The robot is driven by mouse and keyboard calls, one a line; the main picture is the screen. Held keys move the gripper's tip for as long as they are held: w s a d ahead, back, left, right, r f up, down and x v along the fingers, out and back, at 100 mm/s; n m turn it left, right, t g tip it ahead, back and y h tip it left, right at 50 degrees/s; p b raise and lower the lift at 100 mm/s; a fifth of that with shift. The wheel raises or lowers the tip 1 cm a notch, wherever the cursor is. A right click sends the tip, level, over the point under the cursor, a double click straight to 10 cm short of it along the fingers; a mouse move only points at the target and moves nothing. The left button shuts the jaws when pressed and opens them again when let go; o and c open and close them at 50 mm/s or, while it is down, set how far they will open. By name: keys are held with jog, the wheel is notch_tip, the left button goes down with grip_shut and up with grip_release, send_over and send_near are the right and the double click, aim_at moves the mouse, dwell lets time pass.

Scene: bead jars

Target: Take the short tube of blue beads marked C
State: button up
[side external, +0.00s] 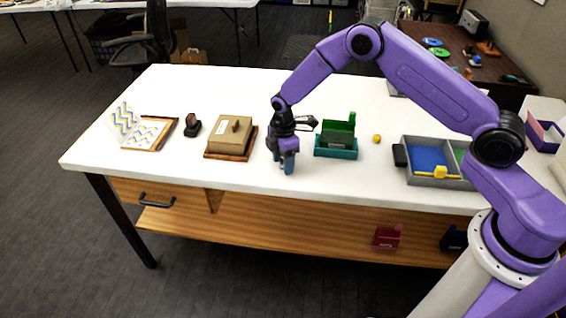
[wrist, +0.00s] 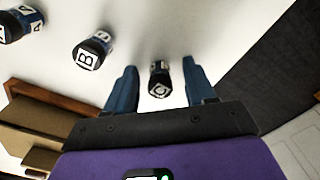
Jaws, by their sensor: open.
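The tube marked C (wrist: 159,80) stands in the wrist view, seen from above, with a black cap and a white C label. Its bead colour cannot be made out. My gripper (wrist: 159,68) is open, with one blue finger on each side of this tube and gaps between fingers and tube. The tube marked B (wrist: 92,52) and another tube marked A (wrist: 20,24) stand to the left, both with black caps and some blue on their sides. In the side view my gripper (side external: 286,163) points down near the table's front edge; tube C cannot be made out there.
A tan box on a brown tray (side external: 206,154) stands left of my gripper. A grey divided tray (side external: 400,170) and a yellow ball (side external: 377,139) lie farther right.

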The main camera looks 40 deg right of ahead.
grip_shut()
jog(key=shift+r, duration=0.1)
